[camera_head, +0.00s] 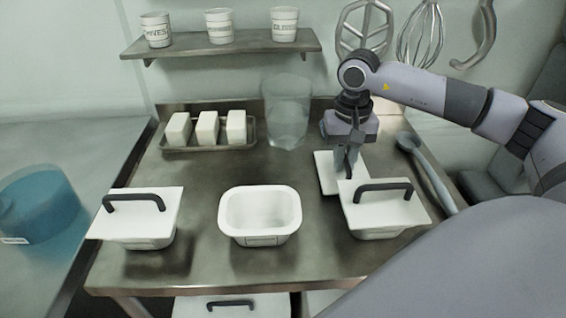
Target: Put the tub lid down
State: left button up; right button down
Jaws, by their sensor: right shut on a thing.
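My right gripper (347,164) reaches down from the upper right and is shut on the dark handle of a flat white tub lid (325,173). The lid is behind the right-hand tub, at or just above the steel table; I cannot tell if it touches. The gripper and the right-hand tub's lid hide part of it. An open, empty-looking white tub (232,235) stands at the front middle without a lid. My left gripper is not in view.
Lidded white tubs stand left (148,237) and right (375,233) on the table (190,270). Behind are a tray (166,149) of white blocks, a clear container (287,112) and, at right, a grey ladle (430,170). Bare steel lies behind the open tub.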

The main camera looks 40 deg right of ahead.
jog(key=w+a+p, duration=0.1)
jog(key=w+a, duration=0.1)
jog(key=a, duration=0.1)
jog(key=w+a, duration=0.2)
jog(key=a, duration=0.2)
jog(key=w+a+p, duration=0.1)
jog(key=w+a, duration=0.1)
jog(key=a, duration=0.1)
jog(key=shift+w+a+r+p, duration=0.3)
jog(key=shift+a+r+p, duration=0.05)
jog(key=shift+w+a+f, duration=0.15)
jog(key=shift+a+f, duration=0.05)
jog(key=shift+f, duration=0.35)
jog(key=shift+d+f, duration=0.1)
jog(key=shift+f, duration=0.05)
jog(key=shift+f, duration=0.1)
jog(key=shift+f, duration=0.15)
jog(key=c, duration=1.1)
grip_release()
